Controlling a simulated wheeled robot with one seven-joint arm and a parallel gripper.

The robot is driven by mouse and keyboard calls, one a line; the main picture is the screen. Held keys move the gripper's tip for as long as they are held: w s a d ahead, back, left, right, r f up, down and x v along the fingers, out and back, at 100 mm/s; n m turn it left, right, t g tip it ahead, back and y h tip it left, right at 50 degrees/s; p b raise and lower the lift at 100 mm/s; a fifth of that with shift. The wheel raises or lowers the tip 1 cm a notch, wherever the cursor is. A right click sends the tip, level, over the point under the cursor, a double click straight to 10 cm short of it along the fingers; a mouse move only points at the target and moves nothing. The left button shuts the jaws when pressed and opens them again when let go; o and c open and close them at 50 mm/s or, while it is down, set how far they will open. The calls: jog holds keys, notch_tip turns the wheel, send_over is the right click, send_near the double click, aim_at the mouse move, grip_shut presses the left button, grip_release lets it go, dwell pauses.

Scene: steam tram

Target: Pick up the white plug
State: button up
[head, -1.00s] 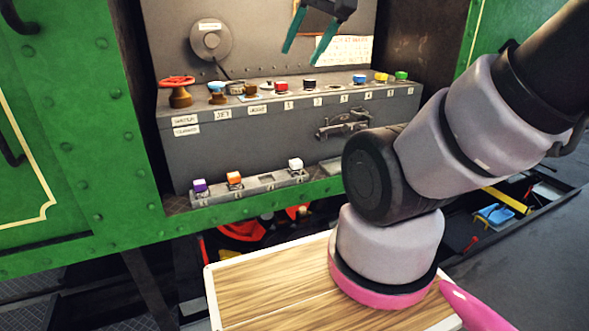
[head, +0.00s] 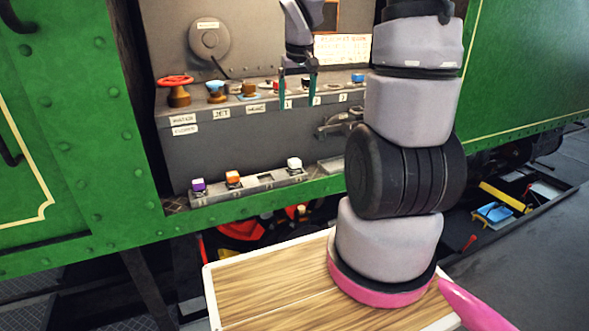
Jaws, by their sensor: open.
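The white plug (head: 294,163) stands upright at the right end of a low grey socket strip (head: 265,181) on the tram's ledge. A purple plug (head: 198,185) and an orange plug (head: 233,178) stand in the same strip to its left. My gripper (head: 297,94) is open, with its teal fingers pointing down. It shows above the white plug in the picture, in front of the row of knobs on the grey control box. I see nothing held between the fingers. They partly hide the knobs behind them.
The grey control box (head: 245,148) rises behind the strip. It carries a red valve wheel (head: 176,80), coloured knobs and a dark latch (head: 338,124) at its front. A wooden tray (head: 265,285) lies in front. A tool bin (head: 505,207) is at the right.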

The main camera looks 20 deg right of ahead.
jog(key=n+g, duration=0.1)
send_near(295, 161)
jog(key=shift+n+g+y, duration=0.3)
jog(key=f, duration=0.1)
jog(key=w+f, duration=0.1)
jog(key=f, duration=0.3)
jog(key=shift+w+d, duration=0.2)
jog(key=shift+w, duration=0.1)
jog(key=f, duration=0.5)
jog(key=shift+w+f, duration=0.25)
jog(key=shift+f, duration=0.05)
grip_shut()
